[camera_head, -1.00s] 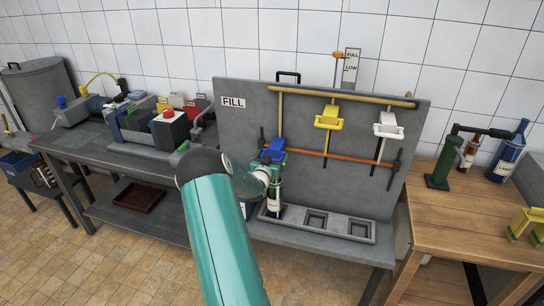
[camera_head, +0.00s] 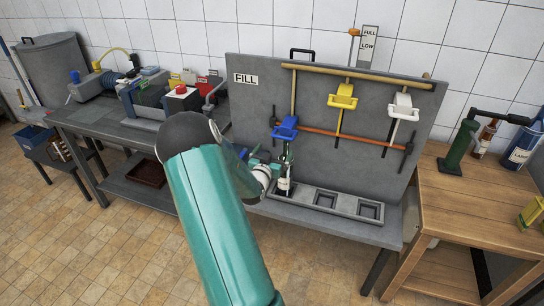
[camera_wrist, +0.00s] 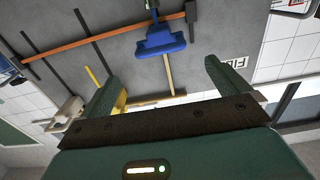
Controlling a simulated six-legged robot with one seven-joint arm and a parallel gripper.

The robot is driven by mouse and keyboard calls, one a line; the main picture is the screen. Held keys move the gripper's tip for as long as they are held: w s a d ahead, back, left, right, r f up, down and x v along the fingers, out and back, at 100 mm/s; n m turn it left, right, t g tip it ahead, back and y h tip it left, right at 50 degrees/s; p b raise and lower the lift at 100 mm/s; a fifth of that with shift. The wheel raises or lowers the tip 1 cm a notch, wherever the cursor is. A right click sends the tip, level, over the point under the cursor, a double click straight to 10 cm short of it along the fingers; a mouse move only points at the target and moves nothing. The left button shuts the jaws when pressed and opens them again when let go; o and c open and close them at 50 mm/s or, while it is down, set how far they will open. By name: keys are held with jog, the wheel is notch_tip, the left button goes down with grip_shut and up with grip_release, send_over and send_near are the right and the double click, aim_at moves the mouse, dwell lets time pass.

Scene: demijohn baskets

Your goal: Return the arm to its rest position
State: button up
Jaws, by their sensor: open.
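My gripper (camera_head: 267,161) is open and empty at the fill station, just left of a dark bottle with a pale label (camera_head: 284,180). The bottle stands upright in the left slot of the grey tray (camera_head: 335,214), partly hidden by the wrist; whether the fingers touch it cannot be told. In the wrist view the two green fingers of my gripper (camera_wrist: 161,72) stand wide apart with nothing between them. The blue lever head (camera_head: 285,129) hangs above the bottle and also shows beyond the fingers in the wrist view (camera_wrist: 160,44).
The grey FILL panel (camera_head: 265,100) stands behind, with a yellow lever (camera_head: 342,97) and a white lever (camera_head: 403,107). A wooden table (camera_head: 450,205) at the right holds a green hand press (camera_head: 459,150) and bottles. A dark bench (camera_head: 105,130) with equipment is at the left. Tiled floor lies in front.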

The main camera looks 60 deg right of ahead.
jog(key=shift+s+a, duration=0.15)
jog(key=shift+a, duration=0.8)
jog(key=w+a+r+n+t+y, duration=0.1)
jog(key=w+a+r+t+y, duration=0.15)
jog(key=w+a, duration=0.4)
jog(key=w+a+r+n+t+y, duration=0.1)
jog(key=w+a+r+t+y, duration=0.1)
jog(key=w+a+r+y, duration=0.35)
jog(key=w+a+r+n+t+y, duration=0.1)
jog(key=w+a+r+n+y, duration=0.1)
jog(key=a, duration=0.8)
jog(key=w+a+r+n+t+y, duration=0.1)
jog(key=w+a+r+n+y, duration=0.15)
jog(key=a, duration=0.75)
jog(key=s+a+r+n+g+y, duration=0.1)
jog(key=s+a+r+n+y, duration=0.25)
jog(key=s+a, duration=0.45)
jog(key=s+a+r+n+g+y, duration=0.1)
jog(key=s+a+r+n+y, duration=0.25)
jog(key=a, duration=0.95)
jog(key=s+a+n+g+h, duration=0.1)
jog(key=s+a+n, duration=0.1)
jog(key=s, duration=0.7)
jog(key=shift+s+a+f+n+g+h, duration=0.25)
jog(key=shift+a+f+n+g+h, duration=0.1)
jog(key=shift+a, duration=0.45)
